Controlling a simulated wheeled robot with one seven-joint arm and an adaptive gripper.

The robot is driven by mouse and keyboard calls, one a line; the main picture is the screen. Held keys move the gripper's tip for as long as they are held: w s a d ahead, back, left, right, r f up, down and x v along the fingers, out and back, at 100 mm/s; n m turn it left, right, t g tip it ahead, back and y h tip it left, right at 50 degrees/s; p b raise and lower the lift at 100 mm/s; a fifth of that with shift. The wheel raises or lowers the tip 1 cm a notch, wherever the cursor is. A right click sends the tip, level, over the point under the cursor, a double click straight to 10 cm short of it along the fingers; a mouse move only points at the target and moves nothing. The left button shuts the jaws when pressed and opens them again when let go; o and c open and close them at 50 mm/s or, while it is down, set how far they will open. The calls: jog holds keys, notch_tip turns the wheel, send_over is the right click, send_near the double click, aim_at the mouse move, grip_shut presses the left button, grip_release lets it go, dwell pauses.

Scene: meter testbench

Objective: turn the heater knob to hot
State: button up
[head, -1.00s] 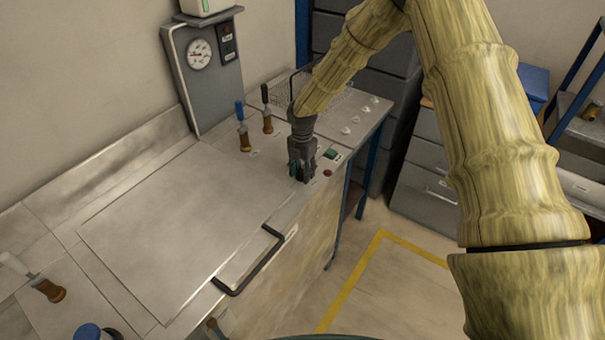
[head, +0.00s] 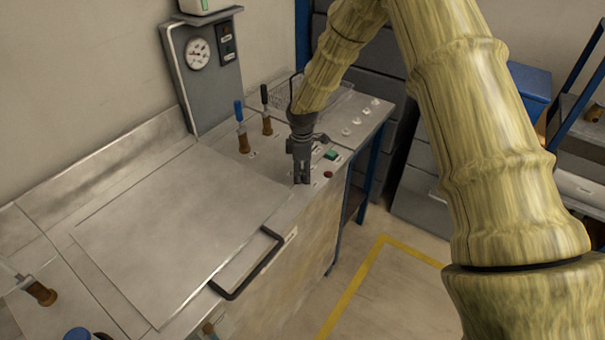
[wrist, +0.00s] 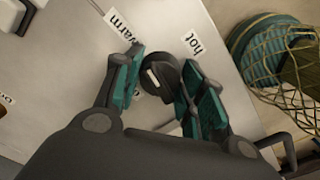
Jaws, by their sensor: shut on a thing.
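The heater knob (wrist: 158,74) is round and black with a white pointer mark, seen in the wrist view. Printed labels "warm" (wrist: 124,28) and "hot" (wrist: 192,43) lie around it on the metal panel. Another label beside the left finger is mostly hidden. My gripper (wrist: 161,77) has its teal-padded fingers on either side of the knob and is shut on it. In the head view my gripper (head: 301,179) points down at the bench top near its front edge, and it hides the knob there.
A flat metal lid (head: 180,235) with a black handle (head: 250,265) lies left of my gripper. Two wooden-based levers (head: 243,135) stand behind it. A green button (head: 331,155) and a red button (head: 328,174) sit close on the right.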

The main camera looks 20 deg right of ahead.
aim_at(302, 170)
jog(key=m, duration=0.4)
jog(key=shift+w+m+b, duration=0.1)
jog(key=shift+m+b, duration=0.2)
jog(key=shift+b, duration=0.1)
jog(key=m, duration=0.3)
jog(key=shift+m, duration=0.4)
jog(key=m, duration=0.3)
jog(key=shift+r+b, duration=0.1)
jog(key=shift+b, duration=0.3)
jog(key=shift+m, duration=2.1)
jog(key=o, duration=1.1)
jog(key=shift+c, duration=0.2)
notch_tip(302, 170, up, 12)
